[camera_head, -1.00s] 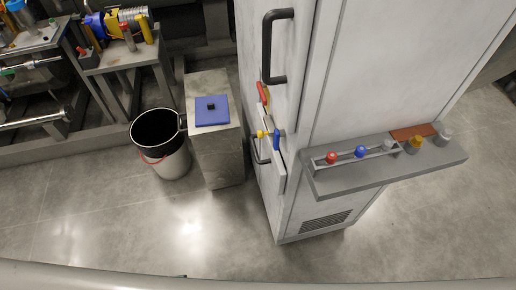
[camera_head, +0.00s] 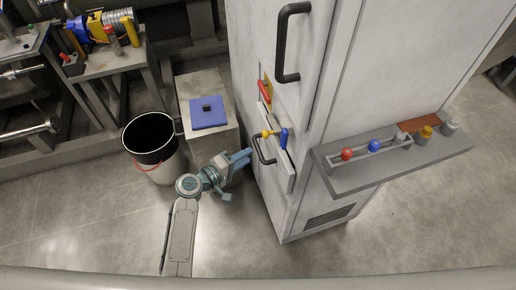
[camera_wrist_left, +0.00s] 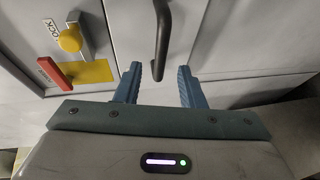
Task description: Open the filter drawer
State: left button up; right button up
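The drawer front (camera_head: 279,169) is a pale panel low on the left face of the tall white cabinet, with a dark bar handle (camera_head: 262,152). A dark bar handle also shows in the left wrist view (camera_wrist_left: 162,42), its end reaching between the fingertips. My left gripper (camera_head: 247,157) is beside the drawer handle in the head view. In the left wrist view its two blue fingers (camera_wrist_left: 158,76) are apart, one on either side of the bar, with gaps visible. My right gripper is not in view.
A yellow knob (camera_wrist_left: 70,39) by a LOCK label and a red lever (camera_wrist_left: 55,75) sit left of the handle. A larger door handle (camera_head: 282,42) is above. A metal box (camera_head: 207,90) with a blue lid and a bin (camera_head: 152,158) stand left. A shelf (camera_head: 385,165) juts out right.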

aim_at(258, 149)
pick_arm(q)
jog(key=x, duration=0.6)
jog(key=shift+w+d, duration=0.1)
jog(key=shift+w, duration=0.05)
jog(key=shift+c, duration=0.3)
grip_shut()
